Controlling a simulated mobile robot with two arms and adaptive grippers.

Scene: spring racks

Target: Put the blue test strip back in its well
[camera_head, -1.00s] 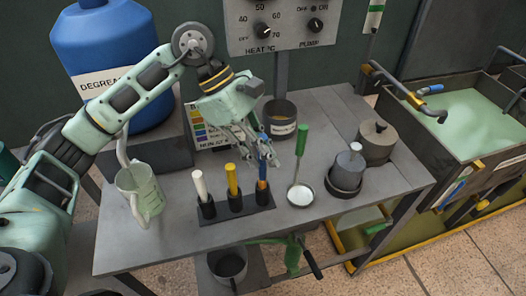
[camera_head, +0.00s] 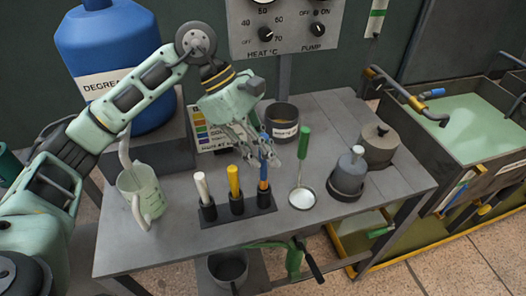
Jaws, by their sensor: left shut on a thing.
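The blue test strip (camera_head: 264,173) stands upright at the right-hand well of the black rack (camera_head: 237,216). Its lower end meets the well's mouth, and I cannot tell how deep it sits. My left gripper (camera_head: 265,153) is shut on the strip's upper part, with the fingers hiding some of it. The strip's top end shows above the fingers. A white strip (camera_head: 201,186) stands in the left well and a yellow strip (camera_head: 233,180) in the middle well. My right gripper is not in view.
A labelled cup (camera_head: 281,121) stands behind. A clear jug (camera_head: 140,192) is at left. The tabletop's front right is clear.

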